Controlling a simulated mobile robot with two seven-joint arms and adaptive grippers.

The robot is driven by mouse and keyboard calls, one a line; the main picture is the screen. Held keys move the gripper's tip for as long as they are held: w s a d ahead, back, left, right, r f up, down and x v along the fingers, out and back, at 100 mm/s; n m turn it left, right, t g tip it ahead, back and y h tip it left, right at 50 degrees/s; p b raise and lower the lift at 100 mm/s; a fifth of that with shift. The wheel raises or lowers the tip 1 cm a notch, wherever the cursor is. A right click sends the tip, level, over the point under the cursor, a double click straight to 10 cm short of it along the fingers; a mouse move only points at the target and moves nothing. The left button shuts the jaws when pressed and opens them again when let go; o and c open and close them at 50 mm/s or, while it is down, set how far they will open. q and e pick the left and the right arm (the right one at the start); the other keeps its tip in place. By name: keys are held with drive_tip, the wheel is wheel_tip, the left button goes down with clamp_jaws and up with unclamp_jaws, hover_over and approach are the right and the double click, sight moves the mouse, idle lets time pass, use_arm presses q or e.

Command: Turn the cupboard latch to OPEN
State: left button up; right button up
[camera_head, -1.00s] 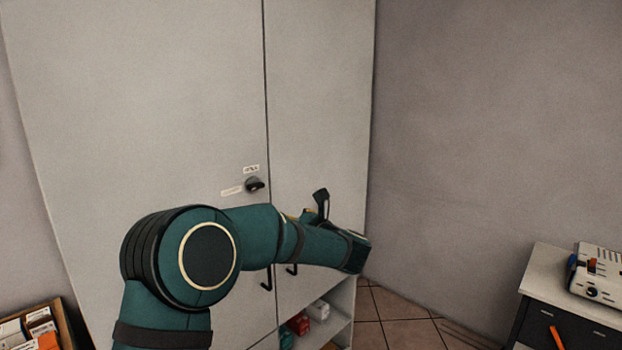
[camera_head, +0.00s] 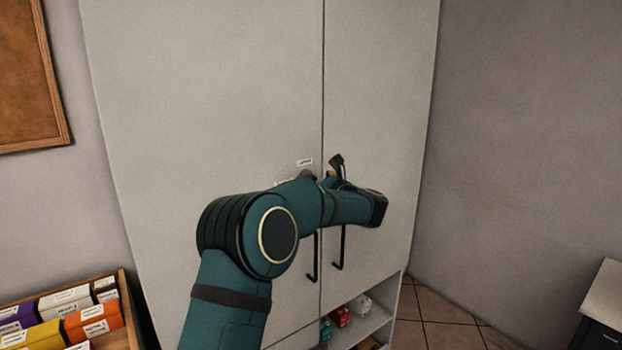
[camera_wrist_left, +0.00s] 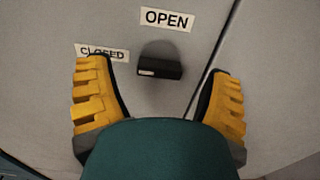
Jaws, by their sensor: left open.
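The cupboard latch (camera_wrist_left: 160,66) is a dark knob with a bar-shaped handle on the grey door. The bar lies roughly crosswise, with a pale mark at its left end. An OPEN label (camera_wrist_left: 167,19) is above it and a CLOSED label (camera_wrist_left: 102,53) to its left. My left gripper (camera_wrist_left: 160,74) is open, its yellow fingers on either side of the latch, with gaps visible on both sides. In the head view my arm hides most of the latch (camera_head: 308,174) and the gripper. My right gripper is not in view.
The tall cupboard (camera_head: 210,90) has two dark bar handles (camera_head: 340,248) below my forearm. An open shelf (camera_head: 372,325) with small boxes is at its bottom. A wooden tray of boxes (camera_head: 128,300) stands at the lower left. A cabinet (camera_head: 605,300) is at the right edge.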

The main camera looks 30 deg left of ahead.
use_arm(q)
drive_tip(key=shift+x, duration=0.8)
drive_tip(key=c, duration=1.2)
